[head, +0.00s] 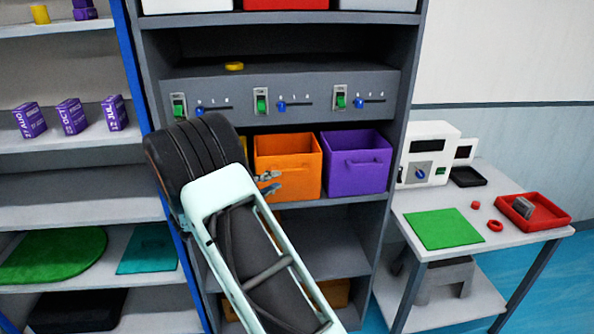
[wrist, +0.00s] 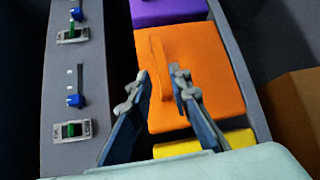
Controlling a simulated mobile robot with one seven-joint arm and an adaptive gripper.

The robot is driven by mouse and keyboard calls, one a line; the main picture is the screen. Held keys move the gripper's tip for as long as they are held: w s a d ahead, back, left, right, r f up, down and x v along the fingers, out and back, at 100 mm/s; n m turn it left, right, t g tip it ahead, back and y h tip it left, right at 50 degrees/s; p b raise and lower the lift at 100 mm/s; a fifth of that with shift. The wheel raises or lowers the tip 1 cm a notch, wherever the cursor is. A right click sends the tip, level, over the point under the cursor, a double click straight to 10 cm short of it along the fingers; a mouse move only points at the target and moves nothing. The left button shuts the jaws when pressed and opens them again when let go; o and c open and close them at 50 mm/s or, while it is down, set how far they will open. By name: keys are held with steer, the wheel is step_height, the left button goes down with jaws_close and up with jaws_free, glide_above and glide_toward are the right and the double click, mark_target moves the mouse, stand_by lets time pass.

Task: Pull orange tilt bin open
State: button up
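The orange tilt bin (head: 298,150) sits in the middle shelf row, left of the purple bin (head: 357,165). In the wrist view the orange bin (wrist: 210,85) fills the centre, with its raised handle (wrist: 157,52) on its front. My gripper (head: 269,182) is at the bin's front in the head view. In the wrist view my gripper (wrist: 159,80) has its fingers apart, one on each side of the handle's line. I cannot tell whether they touch it. My arm hides the shelf left of the orange bin in the head view.
A panel with switches and sliders (head: 300,90) runs just above the bins. A yellow bin (wrist: 190,148) shows beside the orange one in the wrist view. A side table (head: 480,215) with a green mat and red tray stands right. A shelf with purple blocks stands left.

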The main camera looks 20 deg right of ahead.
mark_target(290, 173)
steer(key=p+x, duration=0.2)
steer(key=x, duration=0.7)
steer(key=shift+w+d, duration=0.1)
steer(key=shift+d, duration=0.2)
jaws_close()
